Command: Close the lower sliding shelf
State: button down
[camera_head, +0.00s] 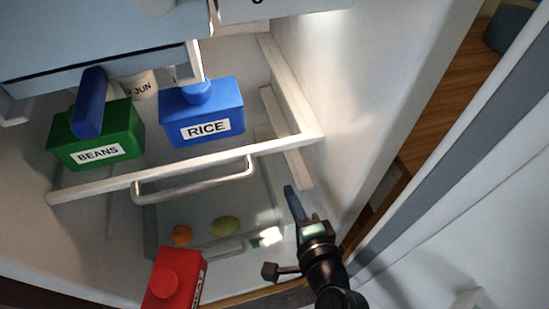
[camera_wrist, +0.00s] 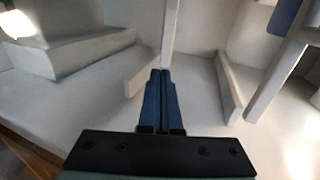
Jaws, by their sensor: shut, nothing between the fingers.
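A sliding shelf with a pale frame (camera_head: 95,187) and a bar handle (camera_head: 195,184) stands pulled out inside a white cabinet. It is the lower of two sliding units in the head view. A green BEANS canister (camera_head: 117,124) and a blue RICE canister (camera_head: 213,122) are at this shelf, behind its front rail. My gripper (camera_head: 290,188) is to the right of the handle, near the shelf frame's right front corner and the side wall. Its blue fingers are together and empty, also in the wrist view (camera_wrist: 160,75). I cannot tell whether they touch the frame.
A bluish upper unit (camera_head: 100,45) with a blue handle (camera_head: 90,102) juts out above. Below, an orange fruit (camera_head: 182,235) and a yellow-green fruit (camera_head: 224,227) lie low in the cabinet. A red canister (camera_head: 175,280) stands at the front. The white side wall (camera_head: 375,90) is close on the right.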

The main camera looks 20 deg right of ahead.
aim_at(274, 161)
jog(key=x, duration=0.4)
jog(key=b+x, duration=0.1)
jog(key=x, duration=0.3)
jog(key=r+x, duration=0.1)
jog(key=x, duration=0.3)
jog(key=shift+b, duration=0.4)
jog(key=shift+w, duration=0.55)
